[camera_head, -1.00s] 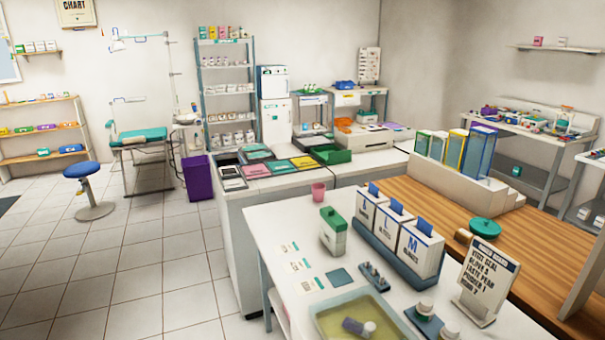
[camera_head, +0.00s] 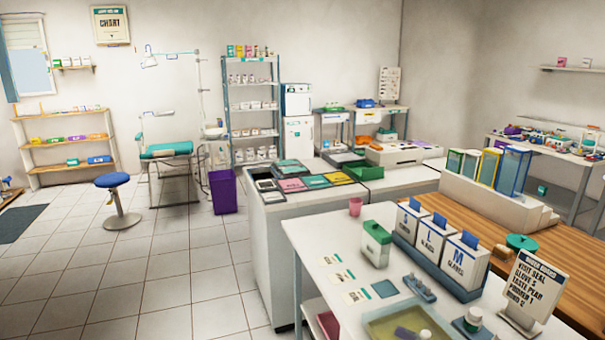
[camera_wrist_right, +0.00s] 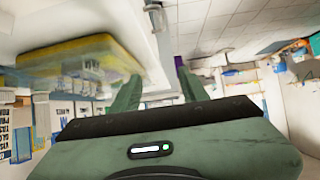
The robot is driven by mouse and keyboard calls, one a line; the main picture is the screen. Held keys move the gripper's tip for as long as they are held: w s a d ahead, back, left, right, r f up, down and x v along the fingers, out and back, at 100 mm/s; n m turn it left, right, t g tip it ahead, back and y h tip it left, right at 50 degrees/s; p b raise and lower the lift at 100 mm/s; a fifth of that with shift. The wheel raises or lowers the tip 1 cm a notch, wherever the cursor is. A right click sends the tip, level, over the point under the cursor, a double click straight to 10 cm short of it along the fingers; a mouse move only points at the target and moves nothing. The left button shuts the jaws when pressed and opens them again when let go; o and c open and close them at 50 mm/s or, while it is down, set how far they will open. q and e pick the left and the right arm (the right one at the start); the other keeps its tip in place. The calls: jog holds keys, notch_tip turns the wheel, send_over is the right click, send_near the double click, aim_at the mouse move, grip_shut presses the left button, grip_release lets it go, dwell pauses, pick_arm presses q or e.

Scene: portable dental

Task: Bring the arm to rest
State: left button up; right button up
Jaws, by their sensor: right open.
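My right gripper (camera_wrist_right: 160,88) shows in the right wrist view with its two green fingers spread apart and nothing between them. The picture there is tilted, with the room upside down. A blurred yellowish tray (camera_wrist_right: 85,60) lies to the left of the fingers, and pale floor tiles show above them. Neither of my arms shows in the head view, and my left gripper is not in view.
In the head view, a white table (camera_head: 312,238) holds glove boxes (camera_head: 462,262), a green-lidded box (camera_head: 375,245), a shallow tray (camera_head: 373,331) and a sign (camera_head: 533,284). A wooden counter (camera_head: 470,205) is behind. Open tiled floor (camera_head: 150,265) is at left; a blue stool (camera_head: 113,181) stands there.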

jog(key=s+f+m+g+h, duration=0.15)
jog(key=s+f+g, duration=0.25)
jog(key=s, duration=0.5)
jog(key=s+f+g+h, duration=0.2)
jog(key=s+f+g, duration=0.15)
jog(key=s, duration=0.55)
notch_tip(320, 180, down, 28)
jog(key=s+g, duration=0.1)
jog(key=s, duration=0.2)
jog(key=s+d+f+g, duration=0.1)
jog(key=s+d+f, duration=0.2)
jog(key=s+f, duration=1.2)
jog(key=shift+s+f, duration=0.15)
jog(key=shift+s, duration=0.4)
